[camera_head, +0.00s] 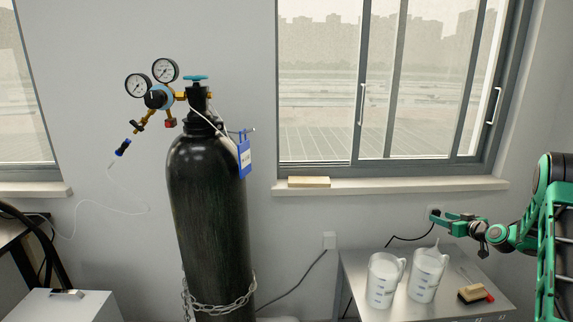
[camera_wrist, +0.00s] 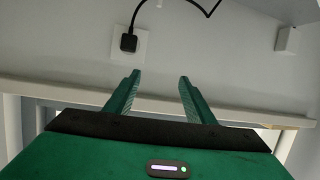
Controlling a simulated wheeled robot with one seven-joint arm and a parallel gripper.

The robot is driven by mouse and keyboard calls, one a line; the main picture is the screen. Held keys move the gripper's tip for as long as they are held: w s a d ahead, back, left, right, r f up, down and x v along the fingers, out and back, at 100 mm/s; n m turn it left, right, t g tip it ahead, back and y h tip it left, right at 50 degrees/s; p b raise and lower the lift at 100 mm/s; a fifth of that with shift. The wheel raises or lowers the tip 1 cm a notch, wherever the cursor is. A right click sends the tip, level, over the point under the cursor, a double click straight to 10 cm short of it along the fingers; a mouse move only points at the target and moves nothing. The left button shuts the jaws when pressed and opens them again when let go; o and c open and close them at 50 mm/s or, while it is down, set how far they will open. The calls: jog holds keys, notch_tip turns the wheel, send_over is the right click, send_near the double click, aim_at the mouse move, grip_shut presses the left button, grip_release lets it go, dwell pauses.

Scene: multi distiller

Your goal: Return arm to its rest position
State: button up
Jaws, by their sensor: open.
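My gripper (camera_head: 450,221) is at the right of the head view, on my green and black arm. It points left, above the right part of a metal table (camera_head: 352,280), in front of the wall. In the wrist view my gripper (camera_wrist: 157,85) shows two green fingers spread apart with nothing between them. Beyond the fingers are the pale wall and a wall socket (camera_wrist: 128,47) with a black plug in it.
Two measuring jugs (camera_head: 383,281) (camera_head: 428,275) and a wooden brush-like block (camera_head: 471,293) stand on the metal table below my gripper. A tall black gas cylinder (camera_head: 208,205) with gauges and a chain stands left of the table. A window (camera_head: 330,80) is behind.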

jog(key=s+a+r+m+g+h, duration=0.1)
jog(key=s+a+r+g, duration=0.4)
jog(key=s, duration=0.7)
jog(key=s+a+r+m+g+h, duration=0.1)
jog(key=s+a+r+g, duration=0.2)
jog(key=s+a+r, duration=0.55)
jog(key=s+a+m+g, duration=0.3)
jog(key=s, duration=1.7)
jog(key=s+a+m+g, duration=0.3)
jog(key=s+a, duration=0.1)
jog(key=s, duration=1.6)
jog(key=shift+s+m, duration=0.25)
jog(key=shift+m, duration=0.05)
